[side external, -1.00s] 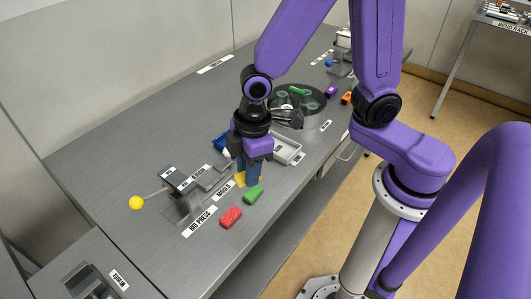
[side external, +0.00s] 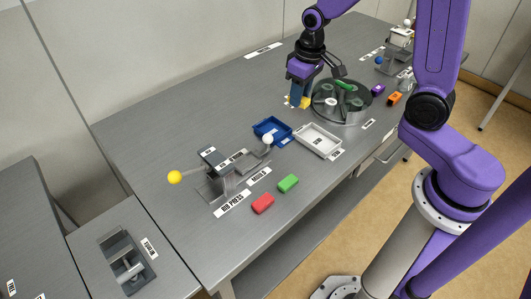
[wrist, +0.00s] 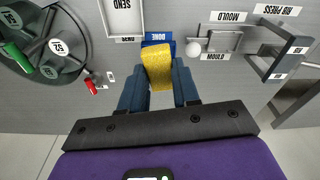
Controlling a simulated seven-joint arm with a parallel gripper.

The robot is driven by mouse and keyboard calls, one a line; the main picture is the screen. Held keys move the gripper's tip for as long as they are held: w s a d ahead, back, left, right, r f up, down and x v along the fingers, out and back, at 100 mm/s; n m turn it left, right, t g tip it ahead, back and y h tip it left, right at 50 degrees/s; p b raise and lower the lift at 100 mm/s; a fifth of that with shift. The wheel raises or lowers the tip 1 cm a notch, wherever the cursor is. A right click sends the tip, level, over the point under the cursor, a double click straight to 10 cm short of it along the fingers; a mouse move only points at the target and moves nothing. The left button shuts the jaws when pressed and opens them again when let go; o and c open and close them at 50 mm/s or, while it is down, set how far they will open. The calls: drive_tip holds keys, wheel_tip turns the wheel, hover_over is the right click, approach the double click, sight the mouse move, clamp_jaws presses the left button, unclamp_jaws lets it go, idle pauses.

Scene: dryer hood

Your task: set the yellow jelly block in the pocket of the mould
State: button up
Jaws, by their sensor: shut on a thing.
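The yellow jelly block (side external: 304,103) is held between the fingers of my gripper (side external: 298,94), above the left side of the round grey carousel in the side view. In the wrist view the yellow block (wrist: 158,66) stands out between the two blue fingers of my gripper (wrist: 160,94), with a blue tray partly hidden behind it. The mould (side external: 244,164), a grey fixture with a label, sits by the rib press. It also shows in the wrist view (wrist: 222,40), well to the right of the block. Its pocket is too small to make out clearly.
A white ball (side external: 267,139) stands by the mould. The rib press (side external: 213,183) has a yellow-ended lever.

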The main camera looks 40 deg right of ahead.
drive_tip(key=s+a+n+g+y, duration=0.1)
drive_tip(key=s+a+n, duration=0.75)
drive_tip(key=n, duration=0.75)
hover_over(246, 163)
drive_tip(key=f, duration=1)
drive_tip(key=shift+s+d, duration=0.35)
drive_tip(key=shift+w+a+f, duration=0.1)
drive_tip(key=shift+w+f, duration=0.05)
drive_tip(key=shift+f, duration=0.8)
drive_tip(key=shift+w+f, duration=0.15)
drive_tip(key=shift+f, duration=0.75)
drive_tip(key=shift+f, duration=0.6)
drive_tip(key=o, duration=1)
